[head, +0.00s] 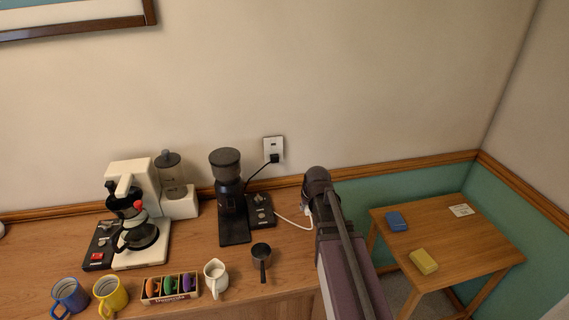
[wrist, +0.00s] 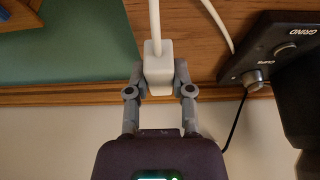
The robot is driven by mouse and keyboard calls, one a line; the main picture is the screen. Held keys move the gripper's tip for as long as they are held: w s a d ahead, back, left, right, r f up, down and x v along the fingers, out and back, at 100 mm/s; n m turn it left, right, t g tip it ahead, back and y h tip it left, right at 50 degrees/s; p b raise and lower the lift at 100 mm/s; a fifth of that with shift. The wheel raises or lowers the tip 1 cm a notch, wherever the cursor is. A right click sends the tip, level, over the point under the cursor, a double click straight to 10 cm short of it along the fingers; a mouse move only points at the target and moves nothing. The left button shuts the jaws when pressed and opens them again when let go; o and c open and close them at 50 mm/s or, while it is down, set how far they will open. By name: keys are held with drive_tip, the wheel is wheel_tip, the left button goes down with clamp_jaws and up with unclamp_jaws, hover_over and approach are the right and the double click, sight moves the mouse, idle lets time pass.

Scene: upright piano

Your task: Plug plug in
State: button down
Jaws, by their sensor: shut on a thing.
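My gripper (wrist: 158,82) is shut on a white plug (wrist: 158,68), which sits between its two fingers in the wrist view. A white cable (wrist: 155,20) runs from the plug. In the head view the gripper (head: 308,212) is beside the counter's right end, largely hidden by my own arm, with a bit of white showing at it. The white wall outlet (head: 273,146) is above and left of it, apart from it. A black plug (head: 274,158) sits in the outlet's lower part; the upper part looks free. The outlet does not show in the wrist view.
A black grinder (head: 228,196) and a control box (head: 261,211) stand left of my gripper. A black cord (head: 258,172) hangs from the outlet. A coffee machine (head: 139,190) is farther left. A small table (head: 475,234) stands right. The wall around the outlet is clear.

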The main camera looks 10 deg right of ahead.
drive_tip(key=shift+w+a, duration=0.1)
drive_tip(key=shift+a, duration=0.05)
drive_tip(key=shift+w+a+f+y, duration=0.15)
drive_tip(key=shift+w+a+y, duration=0.15)
drive_tip(key=shift+a, duration=0.15)
drive_tip(key=shift+w+a+f+y, duration=0.1)
drive_tip(key=shift+w+a+y, duration=0.05)
drive_tip(key=shift+a+y, duration=0.2)
drive_tip(key=shift+w+a+r+m+y+b, duration=0.1)
drive_tip(key=shift+w+a+m+y+b, duration=0.25)
drive_tip(key=shift+a+y, duration=0.3)
drive_tip(key=shift+w+a+r+m+y+b, duration=0.1)
drive_tip(key=shift+w+a+m+y+b, duration=0.15)
drive_tip(key=shift+w+a+m+y, duration=0.25)
drive_tip(key=w+a+r+m+t+y+b, duration=0.1)
drive_tip(key=w+r+y, duration=0.1)
drive_tip(key=r+y, duration=0.4)
drive_tip(key=w+a+r+m+t+y+b, duration=0.1)
drive_tip(key=w+r+y, duration=0.2)
drive_tip(key=r+y, duration=0.4)
drive_tip(key=shift+r+m+b, duration=0.2)
drive_tip(key=shift+m+b, duration=0.1)
drive_tip(key=shift+m, duration=0.05)
drive_tip(key=shift+w, duration=0.1)
drive_tip(key=shift+w, duration=2.8)
